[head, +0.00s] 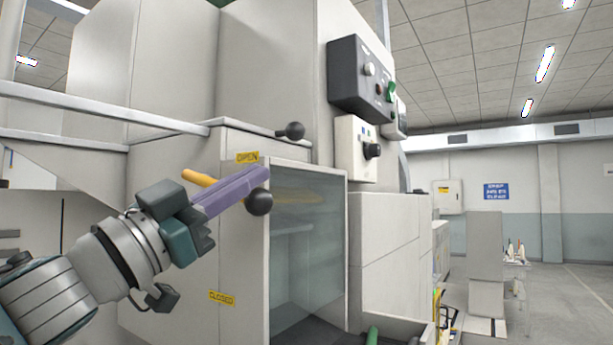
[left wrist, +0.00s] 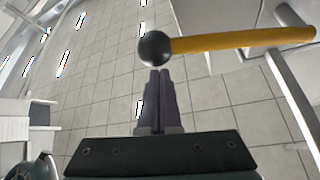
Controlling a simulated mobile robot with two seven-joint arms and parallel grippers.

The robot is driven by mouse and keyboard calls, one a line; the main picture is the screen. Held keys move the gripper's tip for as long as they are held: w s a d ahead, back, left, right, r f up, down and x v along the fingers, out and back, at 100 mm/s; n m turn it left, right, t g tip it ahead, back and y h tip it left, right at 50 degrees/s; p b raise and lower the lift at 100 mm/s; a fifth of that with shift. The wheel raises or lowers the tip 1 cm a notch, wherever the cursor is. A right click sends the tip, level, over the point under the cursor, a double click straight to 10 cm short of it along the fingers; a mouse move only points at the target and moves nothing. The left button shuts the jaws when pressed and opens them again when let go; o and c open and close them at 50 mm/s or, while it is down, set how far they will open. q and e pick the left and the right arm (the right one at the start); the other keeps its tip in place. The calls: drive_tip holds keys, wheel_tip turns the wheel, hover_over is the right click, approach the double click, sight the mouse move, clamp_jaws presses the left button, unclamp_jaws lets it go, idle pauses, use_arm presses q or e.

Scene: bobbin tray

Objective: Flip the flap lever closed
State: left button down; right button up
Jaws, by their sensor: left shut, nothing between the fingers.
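The flap lever is a yellow rod (head: 199,177) with a black ball knob (head: 259,203) at its end, on the side of the pale machine. It lies just below the yellow OPEN label (head: 247,157), well above the CLOSED label (head: 221,297). My left gripper (head: 264,178) is shut and empty, its purple fingers covering the middle of the rod in the head view. In the left wrist view the knob (left wrist: 154,48) sits just beyond the fingertips (left wrist: 160,73), with the rod (left wrist: 245,40) running right. I cannot tell whether they touch. My right gripper is not in view.
A glass-sided enclosure (head: 308,240) stands just right of the knob. Dark and white control boxes (head: 358,75) are mounted higher up. Open floor (head: 570,290) lies at the far right.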

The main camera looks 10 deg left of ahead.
use_arm(q)
drive_tip(key=shift+f, duration=0.25)
